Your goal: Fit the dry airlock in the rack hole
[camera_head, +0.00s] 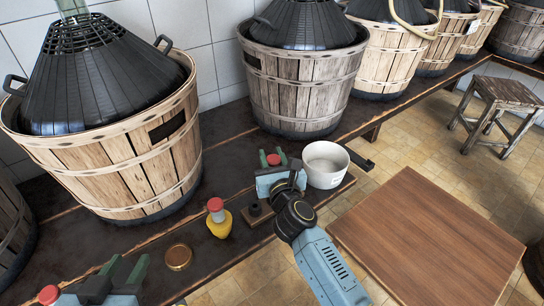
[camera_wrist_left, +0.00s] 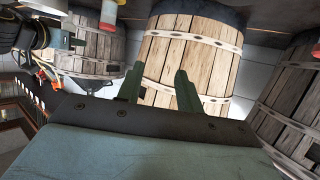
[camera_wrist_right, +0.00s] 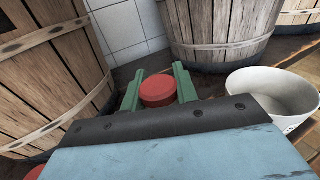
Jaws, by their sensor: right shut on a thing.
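My right gripper (camera_head: 269,160) is shut on a red-capped airlock, whose round red cap (camera_wrist_right: 158,90) shows between the green fingers in the right wrist view. Its lower part is hidden behind the gripper. The wooden rack board (camera_head: 262,217), with a small black ring (camera_head: 254,209) on it, lies just below the gripper in the head view. A yellow airlock with a red cap (camera_head: 218,219) stands upright on the bench to the left of the board. My left gripper (camera_head: 122,272) is open and empty at the lower left; its spread fingers also show in the left wrist view (camera_wrist_left: 159,88).
A white pot (camera_head: 325,165) stands close right of the right gripper. Basketed demijohns (camera_head: 125,165) line the wall behind. A brass lid (camera_head: 178,257) lies on the bench. Another red cap (camera_head: 48,294) shows beside my left gripper. A wooden table (camera_head: 430,235) and stool (camera_head: 497,95) are at right.

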